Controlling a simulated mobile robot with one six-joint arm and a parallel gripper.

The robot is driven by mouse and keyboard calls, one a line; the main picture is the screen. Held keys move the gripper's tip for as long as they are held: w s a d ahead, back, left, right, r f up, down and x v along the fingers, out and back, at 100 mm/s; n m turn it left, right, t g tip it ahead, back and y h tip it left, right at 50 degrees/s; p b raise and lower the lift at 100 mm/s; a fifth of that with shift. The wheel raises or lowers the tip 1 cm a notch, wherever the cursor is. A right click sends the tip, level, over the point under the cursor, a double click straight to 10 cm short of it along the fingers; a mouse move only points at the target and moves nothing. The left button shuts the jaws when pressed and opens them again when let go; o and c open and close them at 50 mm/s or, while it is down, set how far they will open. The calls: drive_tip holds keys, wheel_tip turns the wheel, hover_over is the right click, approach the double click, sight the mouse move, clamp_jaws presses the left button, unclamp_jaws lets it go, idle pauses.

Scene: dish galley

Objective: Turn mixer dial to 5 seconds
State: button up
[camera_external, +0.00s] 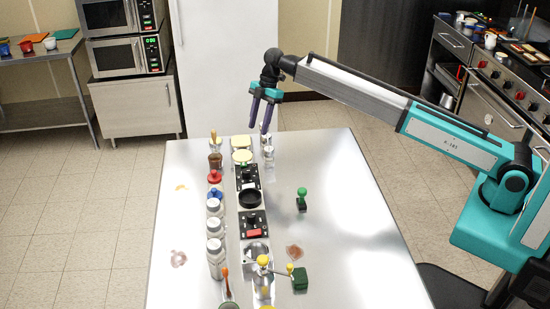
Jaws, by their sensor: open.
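Two black control panels stand in the middle row on the steel table (345,200). The far panel (241,183) has a round dark knob on it, and the near panel (262,217) has a dark knob and a red block at its front. I cannot tell which one carries the mixer dial, and any dial markings are too small to read. My gripper (259,130) hangs above the far end of the table with its two purple fingers pointing down. It is open and empty, apart from both panels.
White-capped bottles (215,252) and red and blue knobbed items line the left of the panels. A black round dish (250,199) sits between the panels. A green-knobbed lever (302,197) stands to the right. The table's right side is mostly clear.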

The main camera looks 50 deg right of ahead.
sight(246, 171)
drive_tip(key=s+a+r+n+g, duration=0.1)
drive_tip(key=s+a+r+n, duration=0.2)
drive_tip(key=a, duration=0.5)
drive_tip(key=shift+s+a+r+n+g, duration=0.25)
drive_tip(key=shift+s+r+n+g, duration=0.05)
drive_tip(key=shift+r, duration=0.05)
drive_tip(key=shift+f, duration=0.1)
drive_tip(key=shift+p+x, duration=1.4)
drive_tip(key=shift+x, duration=5.4)
drive_tip(key=shift+a, duration=0.2)
drive_tip(key=c, duration=1)
